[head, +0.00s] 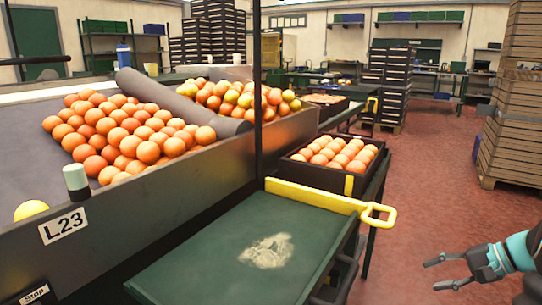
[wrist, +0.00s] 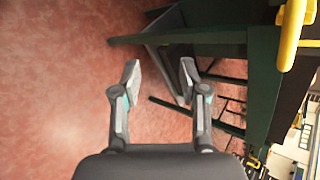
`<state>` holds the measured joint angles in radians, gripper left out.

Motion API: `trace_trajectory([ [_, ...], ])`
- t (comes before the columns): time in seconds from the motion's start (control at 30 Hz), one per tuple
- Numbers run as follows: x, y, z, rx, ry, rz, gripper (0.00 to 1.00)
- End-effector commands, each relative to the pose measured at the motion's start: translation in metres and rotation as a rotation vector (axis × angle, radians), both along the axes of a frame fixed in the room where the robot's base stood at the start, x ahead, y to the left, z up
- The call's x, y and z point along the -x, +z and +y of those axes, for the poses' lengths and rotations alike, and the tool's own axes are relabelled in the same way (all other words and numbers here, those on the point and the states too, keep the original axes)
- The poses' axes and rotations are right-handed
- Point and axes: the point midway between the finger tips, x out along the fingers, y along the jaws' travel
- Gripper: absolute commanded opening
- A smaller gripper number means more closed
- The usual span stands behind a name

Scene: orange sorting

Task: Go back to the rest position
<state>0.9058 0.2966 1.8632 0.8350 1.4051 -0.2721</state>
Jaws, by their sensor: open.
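My gripper (head: 440,273) is at the lower right of the head view, over the red floor and to the right of the green table. Its fingers are apart and nothing is between them. In the wrist view the two fingers of my gripper (wrist: 158,82) are spread, with floor and part of a dark stand behind them.
The green table (head: 200,265) has a yellow handle bar (head: 315,196). A dark crate of oranges (head: 292,174) stands behind it. A sorting bin wall (head: 200,172) holds many oranges at left. Stacked wooden crates (head: 510,150) stand at right. Red floor (head: 430,180) between is clear.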

Motion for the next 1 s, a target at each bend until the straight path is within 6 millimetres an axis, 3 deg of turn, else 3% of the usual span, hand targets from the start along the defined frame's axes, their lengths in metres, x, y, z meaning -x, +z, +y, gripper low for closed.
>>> trace_trajectory([
  [0.2,0.036,-0.008,0.047,0.226,0.063,0.153,0.43],
  [0.47,0.081,0.002,0.104,0.559,0.198,0.198,0.43],
  [0.8,0.129,0.031,0.167,0.924,0.413,0.046,0.43],
  [1.0,0.156,0.052,0.207,1.056,0.550,-0.108,0.43],
])
